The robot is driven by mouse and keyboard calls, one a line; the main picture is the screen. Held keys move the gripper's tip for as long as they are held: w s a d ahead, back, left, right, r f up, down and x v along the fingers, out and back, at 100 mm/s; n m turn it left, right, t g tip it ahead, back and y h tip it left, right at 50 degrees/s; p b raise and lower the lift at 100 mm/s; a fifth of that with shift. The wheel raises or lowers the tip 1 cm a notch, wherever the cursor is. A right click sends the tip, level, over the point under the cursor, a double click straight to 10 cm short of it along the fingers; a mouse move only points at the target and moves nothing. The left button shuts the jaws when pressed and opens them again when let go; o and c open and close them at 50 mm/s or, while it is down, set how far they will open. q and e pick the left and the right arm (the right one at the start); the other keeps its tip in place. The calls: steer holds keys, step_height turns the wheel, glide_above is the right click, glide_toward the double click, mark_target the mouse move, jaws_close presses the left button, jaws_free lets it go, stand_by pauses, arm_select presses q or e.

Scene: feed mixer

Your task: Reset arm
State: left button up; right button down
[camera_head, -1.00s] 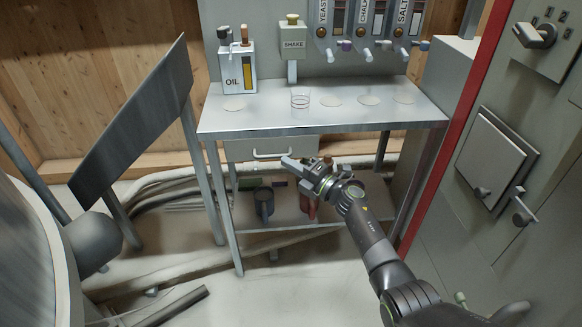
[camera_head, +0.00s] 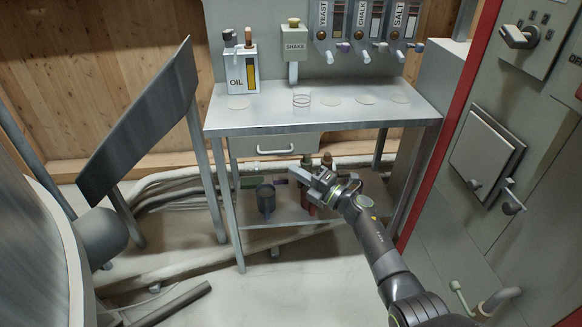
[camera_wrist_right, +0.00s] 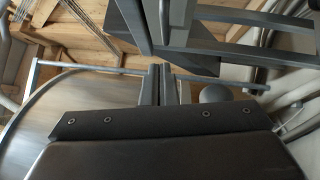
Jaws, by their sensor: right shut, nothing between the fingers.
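My right gripper (camera_head: 296,174) is in front of the steel table, below its top and just under the drawer (camera_head: 274,145). It is shut and empty, and its fingers point left. In the right wrist view its closed fingers (camera_wrist_right: 157,84) show near the middle, with the wrist housing filling the bottom. My right arm comes in from the lower right. My left gripper is in neither view.
A grey cabinet with a red edge (camera_head: 450,130) stands right. A slanted grey panel (camera_head: 140,125) stands left.

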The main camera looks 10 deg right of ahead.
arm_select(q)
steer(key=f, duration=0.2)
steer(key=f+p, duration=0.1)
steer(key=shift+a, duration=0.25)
arm_select(e)
steer(key=f+v, duration=0.1)
steer(key=v, duration=0.7)
steer(key=shift+d, duration=0.4)
